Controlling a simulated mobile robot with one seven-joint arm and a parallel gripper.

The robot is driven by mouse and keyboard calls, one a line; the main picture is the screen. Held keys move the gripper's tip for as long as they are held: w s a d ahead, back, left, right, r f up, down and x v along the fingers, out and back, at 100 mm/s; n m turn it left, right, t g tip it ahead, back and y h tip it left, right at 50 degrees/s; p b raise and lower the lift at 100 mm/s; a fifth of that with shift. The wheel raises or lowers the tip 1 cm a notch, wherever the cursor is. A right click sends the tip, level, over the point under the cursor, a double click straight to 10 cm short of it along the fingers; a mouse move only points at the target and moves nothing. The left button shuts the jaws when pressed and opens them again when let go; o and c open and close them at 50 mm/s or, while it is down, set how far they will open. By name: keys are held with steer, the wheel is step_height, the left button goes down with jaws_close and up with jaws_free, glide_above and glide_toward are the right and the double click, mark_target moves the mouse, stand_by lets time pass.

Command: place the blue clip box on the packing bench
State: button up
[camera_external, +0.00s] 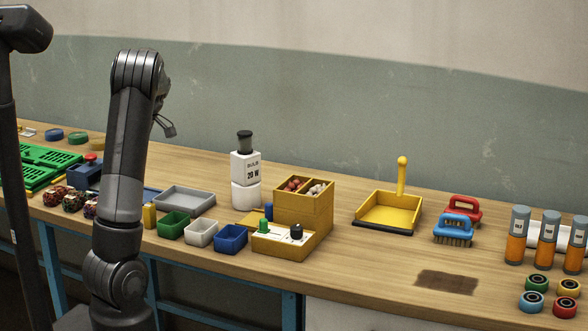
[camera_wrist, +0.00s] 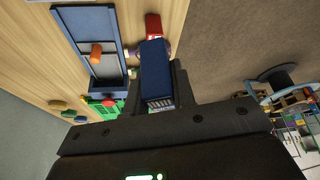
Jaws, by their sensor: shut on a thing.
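In the wrist view my gripper (camera_wrist: 160,82) is shut on a dark blue box, which I take to be the blue clip box (camera_wrist: 155,62). Its near end shows a pale striped patch between the dark fingers. The packing bench (camera_external: 330,275) runs across the external view with a wooden top; its top also shows in the wrist view (camera_wrist: 30,60). In the external view my arm hides the held box and most of the gripper. I cannot tell the exact height of the box over the bench.
Green (camera_external: 174,225), white (camera_external: 201,233) and blue (camera_external: 231,240) bins stand by the front edge, beside a yellow organizer (camera_external: 302,215). Bare wood surrounds a dark patch (camera_external: 446,282).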

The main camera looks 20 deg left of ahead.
steer(key=shift+n, duration=0.3)
steer(key=f, duration=0.4)
steer(key=s+f, duration=0.1)
steer(key=f, duration=0.2)
steer(key=a+f, duration=0.1)
steer(key=f, duration=0.3)
steer(key=shift+s+a+f, duration=0.1)
steer(key=shift+s+f, duration=0.05)
steer(key=shift+f, duration=2.2)
steer(key=shift+f, duration=0.2)
steer(key=o, duration=1)
steer(key=shift+r, duration=0.1)
